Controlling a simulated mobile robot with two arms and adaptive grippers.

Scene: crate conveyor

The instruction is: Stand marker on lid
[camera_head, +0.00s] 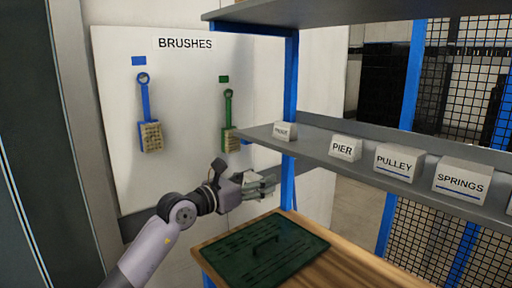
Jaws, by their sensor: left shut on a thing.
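A dark green lid (284,262) with a raised handle (265,246) in its middle lies flat on the wooden table. My left gripper (268,184) is above the lid's far left side, apart from it, and points to the right. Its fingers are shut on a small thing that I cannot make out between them. I cannot make out a marker anywhere in view. My right gripper is not in view.
A grey shelf (408,188) at the right bears labelled white boxes, among them PULLEY (398,163) and SPRINGS (460,180). Its near left end is close above my gripper. A blue post (290,80) stands behind. A blue brush (148,120) and a green brush (228,115) hang on the white board.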

